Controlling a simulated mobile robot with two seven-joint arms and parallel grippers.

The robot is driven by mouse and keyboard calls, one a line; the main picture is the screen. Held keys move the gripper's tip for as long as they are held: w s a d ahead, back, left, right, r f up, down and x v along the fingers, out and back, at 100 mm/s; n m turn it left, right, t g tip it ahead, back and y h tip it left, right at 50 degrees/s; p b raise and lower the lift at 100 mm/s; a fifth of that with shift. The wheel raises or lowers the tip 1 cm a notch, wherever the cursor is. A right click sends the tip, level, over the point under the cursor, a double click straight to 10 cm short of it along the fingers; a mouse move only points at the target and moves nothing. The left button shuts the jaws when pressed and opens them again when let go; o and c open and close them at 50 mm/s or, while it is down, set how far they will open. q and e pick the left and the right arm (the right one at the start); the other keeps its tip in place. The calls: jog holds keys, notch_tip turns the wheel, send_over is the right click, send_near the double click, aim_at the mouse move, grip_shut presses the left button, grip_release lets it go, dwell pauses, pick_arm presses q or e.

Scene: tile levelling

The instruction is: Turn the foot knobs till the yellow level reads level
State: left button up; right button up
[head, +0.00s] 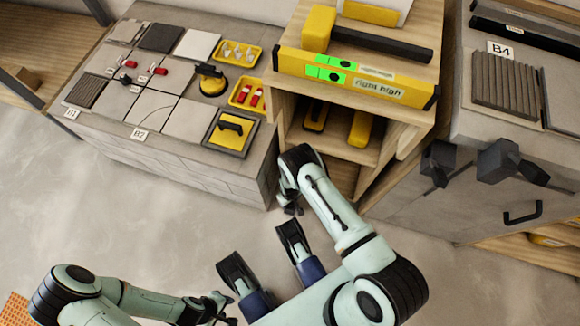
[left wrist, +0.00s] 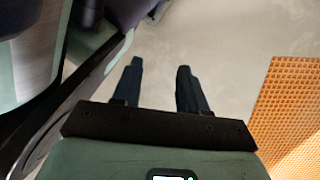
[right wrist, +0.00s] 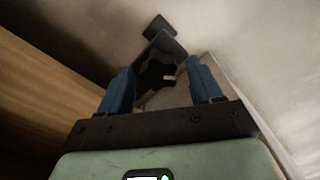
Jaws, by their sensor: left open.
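The yellow level (head: 292,62) lies across the front of the wooden cabinet top. Its green windows (head: 326,73) show dark round marks, and its label (head: 378,88) reads "right high". Two black lobed knobs (head: 440,163) (head: 505,160) stick out at the grey bench front on the right; I cannot tell if they are the foot knobs. My left gripper (head: 260,241) is open and empty above the floor; its fingers also show in the left wrist view (left wrist: 159,62). My right gripper (right wrist: 162,66) has its fingers apart in the right wrist view, a dark part (right wrist: 158,62) showing between or beyond them.
The cabinet's open shelves (head: 345,145) hold yellow items. An orange mat (left wrist: 290,110) lies on otherwise clear floor.

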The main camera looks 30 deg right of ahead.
pick_arm(q)
jog(key=w+d+r+t+p, duration=0.1)
jog(key=w+r+t+p, duration=0.2)
jog(key=w, duration=0.6)
notch_tip(320, 180, up, 3)
jog(key=shift+w+r+m+p, duration=0.15)
jog(key=shift+w+m+p, duration=0.15)
jog(key=shift+p, duration=0.65)
pick_arm(e)
notch_tip(320, 180, up, 13)
jog(key=shift+r, duration=0.2)
pick_arm(q)
jog(key=shift+d, duration=0.1)
